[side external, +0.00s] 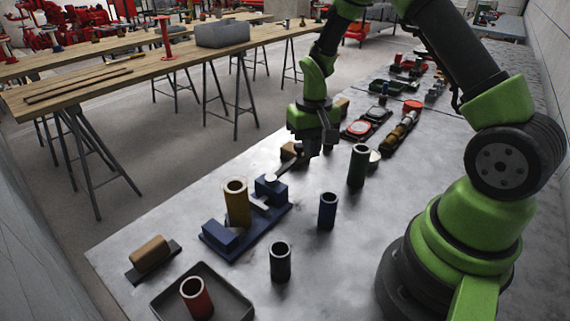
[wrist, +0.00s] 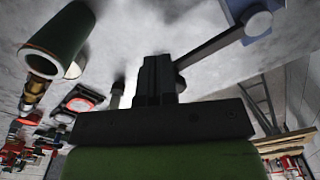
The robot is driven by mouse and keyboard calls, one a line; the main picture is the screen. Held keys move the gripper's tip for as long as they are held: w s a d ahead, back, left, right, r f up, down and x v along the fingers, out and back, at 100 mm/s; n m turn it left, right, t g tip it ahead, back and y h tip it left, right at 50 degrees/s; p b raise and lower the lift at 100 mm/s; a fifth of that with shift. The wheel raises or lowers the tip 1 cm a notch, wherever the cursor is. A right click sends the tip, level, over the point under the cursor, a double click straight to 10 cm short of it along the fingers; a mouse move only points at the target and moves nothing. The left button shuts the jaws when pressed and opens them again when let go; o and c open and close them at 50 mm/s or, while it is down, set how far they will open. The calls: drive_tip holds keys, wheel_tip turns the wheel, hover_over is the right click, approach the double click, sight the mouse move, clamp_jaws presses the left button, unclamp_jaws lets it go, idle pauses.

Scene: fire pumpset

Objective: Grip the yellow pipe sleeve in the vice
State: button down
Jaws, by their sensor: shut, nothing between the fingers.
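The yellow pipe sleeve (side external: 237,205) stands upright in the blue vice (side external: 218,237), between its two blue blocks. I cannot tell whether the jaws touch it. The vice's grey handle (side external: 287,168) points from the far block toward my gripper. It also shows in the wrist view (wrist: 218,42), running from the blue vice part (wrist: 243,12) down to my fingers. My gripper (wrist: 160,62) is shut and empty, its fingers beside the handle's end; contact is unclear. In the side view it is beyond the vice, and the sleeve is outside the wrist view.
A green sleeve (side external: 358,166), a blue sleeve (side external: 327,211) and a black sleeve (side external: 280,261) stand on the grey table near the vice. A red sleeve (side external: 196,297) stands in a dark tray (side external: 238,304). A brown block (side external: 150,253) lies at left. Several fittings fill the far table.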

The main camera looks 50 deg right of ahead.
drive_tip(key=shift+f, duration=1)
drive_tip(key=shift+w, duration=0.1)
drive_tip(key=shift+w+d, duration=0.2)
drive_tip(key=shift+w, duration=0.55)
drive_tip(key=shift+s, duration=0.15)
idle(0.4)
drive_tip(key=shift+s+a, duration=0.15)
drive_tip(key=shift+s, duration=0.4)
wheel_tip(320, 180, up, 7)
idle(0.6)
